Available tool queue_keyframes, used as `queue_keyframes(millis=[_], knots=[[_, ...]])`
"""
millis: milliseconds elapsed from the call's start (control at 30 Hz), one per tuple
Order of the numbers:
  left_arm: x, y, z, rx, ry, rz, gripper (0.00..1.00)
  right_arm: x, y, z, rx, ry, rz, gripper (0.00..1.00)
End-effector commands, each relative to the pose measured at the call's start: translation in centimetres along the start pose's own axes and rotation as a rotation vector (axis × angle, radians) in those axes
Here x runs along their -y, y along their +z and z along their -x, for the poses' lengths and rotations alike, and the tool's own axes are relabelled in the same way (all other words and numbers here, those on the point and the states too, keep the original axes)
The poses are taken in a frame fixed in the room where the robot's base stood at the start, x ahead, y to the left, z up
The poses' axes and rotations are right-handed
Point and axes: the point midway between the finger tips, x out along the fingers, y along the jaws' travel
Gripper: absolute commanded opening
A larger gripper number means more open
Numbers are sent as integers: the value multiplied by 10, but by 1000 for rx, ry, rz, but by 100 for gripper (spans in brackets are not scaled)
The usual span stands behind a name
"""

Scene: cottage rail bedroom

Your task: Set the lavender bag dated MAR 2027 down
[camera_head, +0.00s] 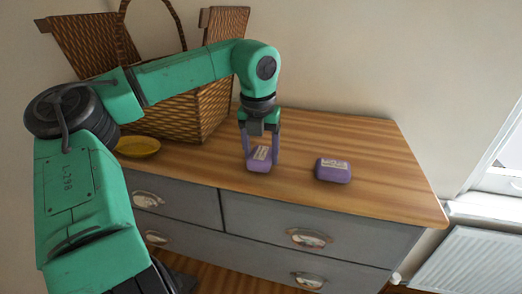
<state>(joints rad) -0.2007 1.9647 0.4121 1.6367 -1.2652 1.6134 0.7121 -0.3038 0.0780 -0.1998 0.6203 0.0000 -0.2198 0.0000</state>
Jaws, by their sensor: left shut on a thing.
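My left gripper (262,152) points down over the wooden top of the dresser (390,165). It is shut on a small purple lavender bag (258,165) with a pale label. The held bag is at or just above the dresser top; I cannot tell whether it touches. A second purple lavender bag (331,177), also with a pale label, lies on the top to the right, apart from the gripper. The print on both labels is too small to read, so I cannot tell which is dated MAR 2027. My right gripper is not in view.
A lidded wicker basket (205,110) stands at the back left, behind my left arm. A yellow dish (138,147) sits at the left. The dresser top is clear behind and right of the second bag. A radiator (470,262) and window are at the right.

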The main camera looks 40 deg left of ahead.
Motion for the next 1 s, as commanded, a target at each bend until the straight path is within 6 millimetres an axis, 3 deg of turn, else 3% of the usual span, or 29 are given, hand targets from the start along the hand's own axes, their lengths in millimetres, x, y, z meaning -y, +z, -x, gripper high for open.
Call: queue_keyframes(millis=[100,133,200,633,767,1000], knots=[[0,0,-4,0,0,0,16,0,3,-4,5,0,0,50],[0,0,-2,0,0,0,80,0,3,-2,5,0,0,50],[0,0,-2,0,0,0,99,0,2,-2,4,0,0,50],[0,1,8,4,2,1,99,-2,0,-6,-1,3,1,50],[0,1,32,6,4,2,99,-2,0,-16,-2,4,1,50],[0,0,96,6,3,1,99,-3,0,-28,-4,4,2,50]])
